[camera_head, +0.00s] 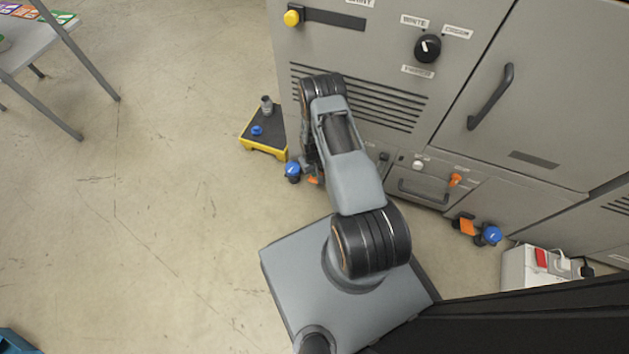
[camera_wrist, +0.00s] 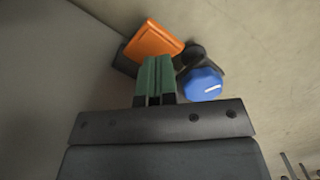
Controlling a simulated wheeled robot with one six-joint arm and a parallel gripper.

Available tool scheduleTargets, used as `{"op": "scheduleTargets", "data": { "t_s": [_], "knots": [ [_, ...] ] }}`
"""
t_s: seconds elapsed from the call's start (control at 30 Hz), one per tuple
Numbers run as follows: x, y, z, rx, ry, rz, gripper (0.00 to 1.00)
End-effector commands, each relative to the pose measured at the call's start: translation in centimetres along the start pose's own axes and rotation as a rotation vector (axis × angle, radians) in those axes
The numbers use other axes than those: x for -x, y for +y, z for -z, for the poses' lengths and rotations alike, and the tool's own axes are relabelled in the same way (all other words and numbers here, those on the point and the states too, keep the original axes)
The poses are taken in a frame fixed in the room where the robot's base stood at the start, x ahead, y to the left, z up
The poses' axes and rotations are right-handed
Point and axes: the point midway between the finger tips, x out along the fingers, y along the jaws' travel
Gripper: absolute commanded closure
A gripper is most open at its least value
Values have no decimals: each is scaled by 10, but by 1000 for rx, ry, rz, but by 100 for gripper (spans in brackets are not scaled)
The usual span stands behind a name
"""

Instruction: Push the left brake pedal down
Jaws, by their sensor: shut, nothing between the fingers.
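The left brake pedal (camera_wrist: 155,40) is an orange plate on a dark caster mount, at the top of the wrist view. It looks tilted there. In the head view only a small orange piece of the left pedal (camera_head: 313,180) shows beside my arm, low at the machine's left corner. My gripper (camera_wrist: 157,62) has green fingers, shut and empty, with their tips overlapping the pedal's near edge in the wrist view. I cannot tell whether they touch it. My arm hides the gripper in the head view.
A blue caster part (camera_wrist: 202,84) sits right of the fingers. A second orange pedal (camera_head: 466,227) is at the machine's right. A black and yellow step (camera_head: 264,143) stands left of the left caster (camera_head: 292,171). A white box (camera_head: 520,268) is at the lower right.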

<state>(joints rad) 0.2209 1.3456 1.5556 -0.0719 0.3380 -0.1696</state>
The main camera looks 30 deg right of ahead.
Motion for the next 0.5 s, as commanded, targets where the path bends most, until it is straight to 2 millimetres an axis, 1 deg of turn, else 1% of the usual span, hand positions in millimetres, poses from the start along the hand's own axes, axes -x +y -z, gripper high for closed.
{"op": "scheduleTargets", "data": {
  "t_s": [0.03, 0.17, 0.5],
  "knots": [
    [-10, 0, 0, 0, -1, 0, 100],
    [-18, 0, 0, 0, 0, 0, 100],
    [-20, 0, 0, 0, 0, 0, 100]
  ]
}}
